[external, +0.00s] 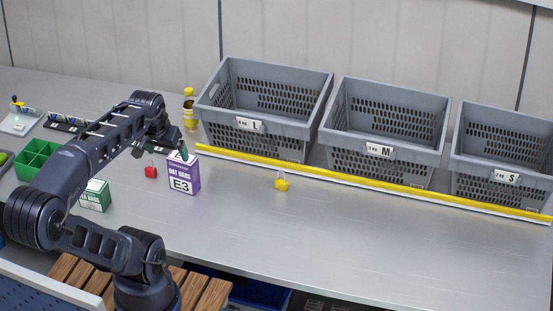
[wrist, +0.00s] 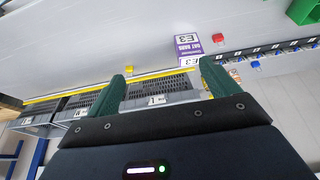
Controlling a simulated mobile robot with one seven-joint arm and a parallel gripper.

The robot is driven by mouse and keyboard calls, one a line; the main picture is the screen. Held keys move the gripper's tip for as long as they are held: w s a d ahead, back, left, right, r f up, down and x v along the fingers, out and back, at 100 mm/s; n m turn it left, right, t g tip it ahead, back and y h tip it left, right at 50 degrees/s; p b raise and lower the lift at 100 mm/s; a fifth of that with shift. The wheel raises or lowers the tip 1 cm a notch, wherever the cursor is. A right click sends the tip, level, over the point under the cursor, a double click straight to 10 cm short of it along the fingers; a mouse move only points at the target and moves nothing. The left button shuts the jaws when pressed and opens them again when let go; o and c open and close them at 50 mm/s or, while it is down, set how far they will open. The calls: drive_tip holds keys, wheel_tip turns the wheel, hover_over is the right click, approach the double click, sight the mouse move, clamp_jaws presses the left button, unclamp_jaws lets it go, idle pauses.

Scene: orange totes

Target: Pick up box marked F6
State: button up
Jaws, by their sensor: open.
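No mark F6 is readable in either view. A purple and white box marked E3 (external: 184,173) stands upright on the metal bench; it also shows in the wrist view (wrist: 187,46). A green and white box (external: 95,196) stands to its left, partly hidden behind my arm, and any mark on it cannot be read. My gripper (external: 181,149) is above and close to the E3 box in the external view. In the wrist view my gripper (wrist: 165,71) has its two green fingers wide apart with nothing held between them.
Grey totes marked L (external: 250,124), M (external: 378,150) and S (external: 507,177) stand behind a yellow strip (external: 340,177). A red padlock (external: 151,172) and a yellow padlock (external: 281,184) lie on the bench. A green divided tray (external: 38,158) is at left. The front right bench is clear.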

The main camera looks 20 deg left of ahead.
drive_tip(key=shift+o, duration=1)
drive_tip(key=w+a+f+g, duration=0.1)
drive_tip(key=w+a+f, duration=0.2)
drive_tip(key=w+a, duration=0.35)
drive_tip(key=g, duration=0.4)
approach(94, 194)
drive_tip(key=w+a+f, duration=0.2)
drive_tip(key=w, duration=0.1)
drive_tip(key=shift+w+a+f, duration=0.1)
drive_tip(key=shift+w+a, duration=0.05)
drive_tip(key=shift+a, duration=0.05)
drive_tip(key=shift+s+a+f, duration=0.2)
drive_tip(key=shift+a+f, duration=0.1)
drive_tip(key=shift+f, duration=0.25)
drive_tip(key=shift+s+f, duration=0.1)
drive_tip(key=shift+f, duration=5.05)
drive_tip(key=shift+c, duration=0.4)
